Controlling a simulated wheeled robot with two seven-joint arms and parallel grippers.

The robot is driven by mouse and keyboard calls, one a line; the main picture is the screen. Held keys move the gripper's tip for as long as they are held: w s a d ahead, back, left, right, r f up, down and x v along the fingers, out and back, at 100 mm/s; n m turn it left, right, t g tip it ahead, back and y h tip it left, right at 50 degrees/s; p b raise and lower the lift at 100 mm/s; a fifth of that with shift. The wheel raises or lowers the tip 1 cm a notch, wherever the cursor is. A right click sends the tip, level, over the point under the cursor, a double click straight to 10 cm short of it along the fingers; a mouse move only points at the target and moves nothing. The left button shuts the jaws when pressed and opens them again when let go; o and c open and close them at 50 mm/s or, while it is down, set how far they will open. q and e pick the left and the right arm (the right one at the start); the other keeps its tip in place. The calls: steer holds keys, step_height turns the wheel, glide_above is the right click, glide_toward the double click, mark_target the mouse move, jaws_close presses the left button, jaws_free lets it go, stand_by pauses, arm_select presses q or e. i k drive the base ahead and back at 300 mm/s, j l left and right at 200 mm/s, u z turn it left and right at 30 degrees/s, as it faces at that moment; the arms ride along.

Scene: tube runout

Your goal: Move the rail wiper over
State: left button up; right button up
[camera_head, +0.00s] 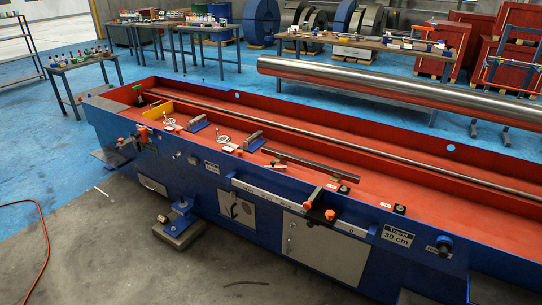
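A long blue machine bed (205,183) with a red-orange inside runs from the left to the lower right. Neither of my grippers is in view.
A thin steel rod (310,138) runs along the bed, and a short dark bar (310,164) lies inside. A big steel tube (410,82) is behind. A blue pedal stand (181,215) stands on the floor before the bed. A red hose (44,235) lies at left.

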mark_target(283, 168)
steer(key=i+l+z, duration=0.25)
steer(key=i+z, duration=0.15)
steer(key=i, duration=0.35)
steer(key=i+z, duration=0.4)
steer(key=i, duration=0.35)
